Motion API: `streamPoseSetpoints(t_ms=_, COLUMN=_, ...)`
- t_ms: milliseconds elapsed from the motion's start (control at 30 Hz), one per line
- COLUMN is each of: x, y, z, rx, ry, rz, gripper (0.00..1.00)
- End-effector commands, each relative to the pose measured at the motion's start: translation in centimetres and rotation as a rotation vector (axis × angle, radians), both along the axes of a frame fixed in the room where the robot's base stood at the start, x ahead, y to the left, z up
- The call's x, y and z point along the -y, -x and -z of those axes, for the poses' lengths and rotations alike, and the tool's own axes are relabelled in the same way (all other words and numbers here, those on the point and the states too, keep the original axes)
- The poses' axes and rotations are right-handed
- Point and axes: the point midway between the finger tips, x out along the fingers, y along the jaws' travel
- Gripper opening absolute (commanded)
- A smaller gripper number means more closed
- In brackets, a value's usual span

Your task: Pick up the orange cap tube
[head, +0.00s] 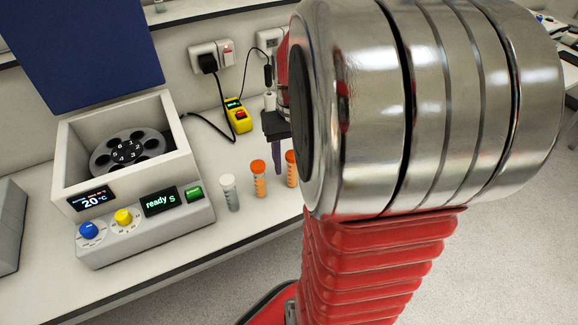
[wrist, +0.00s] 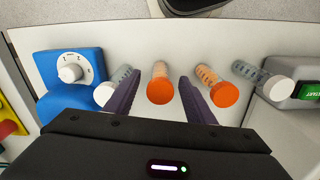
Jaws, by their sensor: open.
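Two orange cap tubes stand on the bench. In the wrist view one (wrist: 160,88) is between my fingers and the other (wrist: 224,94) is just right of the right finger. In the head view they are the tube (head: 291,168) at my arm's edge, partly hidden, and the tube (head: 259,180) left of it. My gripper (wrist: 159,80) is open, its purple fingers spread with no visible hold on a tube. One finger shows in the head view behind the tubes; my arm hides the rest. I cannot tell whether the fingers reach down around the tube.
A white-capped tube (head: 228,192) stands beside the centrifuge (head: 145,215), whose blue lid is raised. Another white-capped tube (wrist: 107,93) is close to my left finger, next to a blue device with a knob (wrist: 70,75). A yellow device (head: 238,116) lies behind.

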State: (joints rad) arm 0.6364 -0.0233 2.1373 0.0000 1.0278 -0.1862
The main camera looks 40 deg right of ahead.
Motion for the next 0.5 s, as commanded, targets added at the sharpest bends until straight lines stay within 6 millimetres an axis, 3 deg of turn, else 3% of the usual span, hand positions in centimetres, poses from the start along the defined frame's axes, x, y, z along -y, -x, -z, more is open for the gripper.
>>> streamPoseSetpoints(t_ms=200, x=0.0, y=-0.1, z=2.7, rx=-0.001, ry=0.0, rz=0.0, gripper=0.49)
streamPoseSetpoints(t_ms=500, x=0.0, y=-0.1, z=3.0, rx=0.0, ry=0.0, rz=0.0, gripper=0.49)
